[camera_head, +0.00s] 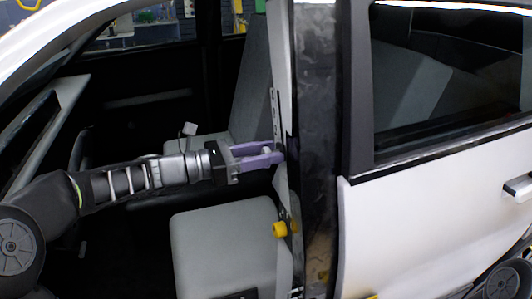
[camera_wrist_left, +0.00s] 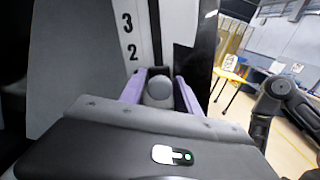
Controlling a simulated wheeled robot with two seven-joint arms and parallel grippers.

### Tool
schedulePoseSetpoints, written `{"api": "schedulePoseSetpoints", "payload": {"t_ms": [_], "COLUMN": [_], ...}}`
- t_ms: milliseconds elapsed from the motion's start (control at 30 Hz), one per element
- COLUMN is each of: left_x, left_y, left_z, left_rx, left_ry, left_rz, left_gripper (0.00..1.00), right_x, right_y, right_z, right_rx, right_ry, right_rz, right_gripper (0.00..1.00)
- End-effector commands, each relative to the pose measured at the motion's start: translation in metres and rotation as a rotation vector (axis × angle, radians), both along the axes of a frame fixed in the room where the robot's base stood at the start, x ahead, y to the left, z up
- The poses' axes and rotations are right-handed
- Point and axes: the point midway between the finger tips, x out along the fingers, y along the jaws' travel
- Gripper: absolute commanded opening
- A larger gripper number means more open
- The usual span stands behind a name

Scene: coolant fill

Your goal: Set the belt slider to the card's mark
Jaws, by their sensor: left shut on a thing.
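The belt slider is a grey rounded knob (camera_wrist_left: 159,88) on the car's door pillar. My left gripper (camera_head: 277,154) reaches through the open doorway, its purple fingers shut on the knob, one on each side in the left wrist view (camera_wrist_left: 159,92). A pale scale strip (camera_wrist_left: 131,38) with the numbers 3 and 2 runs along the pillar beyond the knob; it shows as a narrow slotted strip in the head view (camera_head: 275,108). The number level with the knob is hidden or cannot be read. I cannot make out a card. My right gripper is not in view.
The dark pillar (camera_head: 316,130) stands just right of the gripper. A yellow round knob (camera_head: 280,229) sits lower down beside the grey seat (camera_head: 222,240). The white car door (camera_head: 430,220) is at the right. The doorway is open around my left arm.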

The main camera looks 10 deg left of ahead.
Motion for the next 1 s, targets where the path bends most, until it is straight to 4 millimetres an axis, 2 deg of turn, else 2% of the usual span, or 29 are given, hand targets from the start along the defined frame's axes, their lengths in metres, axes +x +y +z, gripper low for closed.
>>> {"api": "schedulePoseSetpoints", "payload": {"t_ms": [300, 600, 633, 767, 1000], "left_x": [0.010, 0.010, 0.010, 0.010, 0.010], "left_y": [0.006, 0.006, 0.006, 0.006, 0.007], "left_z": [0.040, 0.038, 0.038, 0.038, 0.038], "left_rx": [0.003, 0.004, 0.004, 0.003, 0.002], "left_ry": [-0.005, -0.006, -0.006, -0.004, -0.003], "left_rz": [-0.001, -0.002, -0.002, -0.001, -0.001], "left_gripper": [0.00, 0.00, 0.40, 0.51, 0.51], "right_x": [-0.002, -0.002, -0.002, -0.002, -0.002], "right_y": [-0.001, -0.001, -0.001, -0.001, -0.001], "right_z": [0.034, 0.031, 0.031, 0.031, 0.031], "right_rx": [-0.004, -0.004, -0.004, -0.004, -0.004], "right_ry": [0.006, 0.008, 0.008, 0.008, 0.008], "right_rz": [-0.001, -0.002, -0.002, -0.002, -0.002], "right_gripper": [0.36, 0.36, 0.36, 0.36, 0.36]}}
